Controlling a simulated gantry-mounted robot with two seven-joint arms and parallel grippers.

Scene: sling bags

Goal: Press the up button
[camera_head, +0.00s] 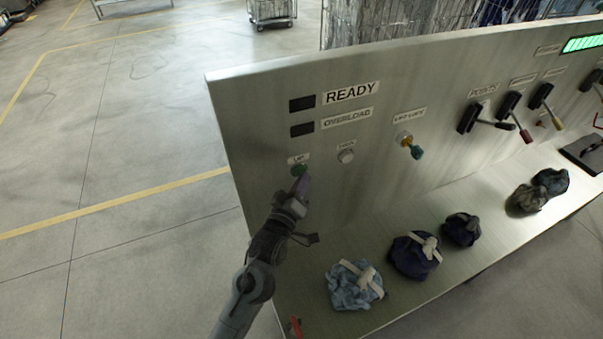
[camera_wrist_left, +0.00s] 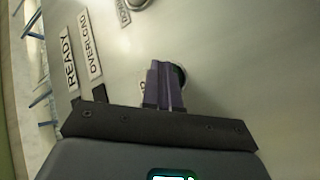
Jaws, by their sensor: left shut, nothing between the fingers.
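The green up button (camera_head: 299,170) sits on the left part of the grey metal panel, under a small label reading UP. My left gripper (camera_head: 305,185) is shut and empty, with its fingertips right at the button's lower right edge. In the left wrist view the shut fingers (camera_wrist_left: 166,80) cover most of the button (camera_wrist_left: 180,75), whose dark green edge shows beside them. I cannot tell whether the fingertips touch the button or whether it is pushed in. My right gripper is not in view.
A silver button (camera_head: 346,156) and a key-like switch (camera_head: 408,145) lie to the right on the panel. Dark READY (camera_head: 302,103) and OVERLOAD (camera_head: 302,129) indicators are above. Several tied bags, including a light blue one (camera_head: 352,286), lie on the metal shelf. Levers (camera_head: 487,120) are further right.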

